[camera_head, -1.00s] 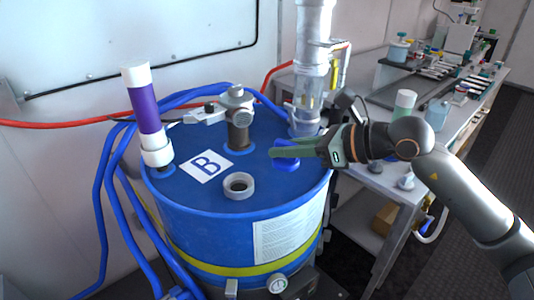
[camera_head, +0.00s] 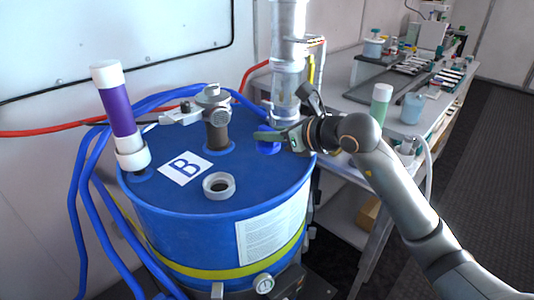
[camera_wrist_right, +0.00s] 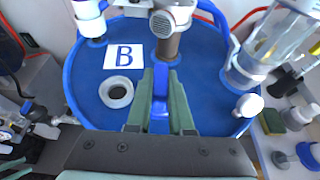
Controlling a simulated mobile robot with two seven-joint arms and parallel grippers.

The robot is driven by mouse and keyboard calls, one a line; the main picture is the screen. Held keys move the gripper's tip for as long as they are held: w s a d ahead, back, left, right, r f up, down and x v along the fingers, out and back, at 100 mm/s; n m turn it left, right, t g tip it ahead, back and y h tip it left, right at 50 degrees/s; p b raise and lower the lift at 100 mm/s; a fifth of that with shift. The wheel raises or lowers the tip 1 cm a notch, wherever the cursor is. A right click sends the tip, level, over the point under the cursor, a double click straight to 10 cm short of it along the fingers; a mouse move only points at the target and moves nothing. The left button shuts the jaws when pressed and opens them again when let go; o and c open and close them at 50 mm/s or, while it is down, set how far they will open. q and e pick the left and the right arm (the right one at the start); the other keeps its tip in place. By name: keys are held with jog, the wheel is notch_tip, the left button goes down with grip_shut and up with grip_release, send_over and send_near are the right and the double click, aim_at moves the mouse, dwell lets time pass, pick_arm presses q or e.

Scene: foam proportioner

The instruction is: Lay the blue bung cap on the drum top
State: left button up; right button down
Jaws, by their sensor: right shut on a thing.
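The blue drum (camera_head: 250,190) stands upright with a flat blue top, and the top also shows in the wrist view (camera_wrist_right: 205,85). My right gripper (camera_head: 268,137) is over the right part of the drum top, shut on the blue bung cap (camera_head: 268,149). In the wrist view the cap (camera_wrist_right: 160,85) shows as a blue strip between the two green fingers of the gripper (camera_wrist_right: 160,78). The cap is at or just above the drum top; I cannot tell whether it touches. The fingers hide part of it. My left gripper is not in view.
On the drum top stand an open grey ring (camera_head: 219,186), a metal fitting (camera_head: 215,120), a purple tube (camera_head: 118,110) and a white "B" label (camera_head: 186,167). A clear cylinder (camera_head: 285,95) rises behind my gripper. A bench (camera_head: 345,115) is at the right.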

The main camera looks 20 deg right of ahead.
jog(key=w+d+f, duration=0.1)
jog(key=w+f, duration=0.1)
jog(key=w, duration=0.2)
send_over(267, 164)
jog(key=f, duration=0.5)
jog(key=shift+s, duration=0.2)
jog(key=shift+w+f, duration=0.15)
jog(key=shift+f, duration=0.15)
jog(key=shift+w+f, duration=0.15)
jog(key=shift+f, duration=1.5)
jog(key=shift+f, duration=0.1)
jog(key=shift+f, duration=0.1)
jog(key=c, duration=0.8)
grip_release()
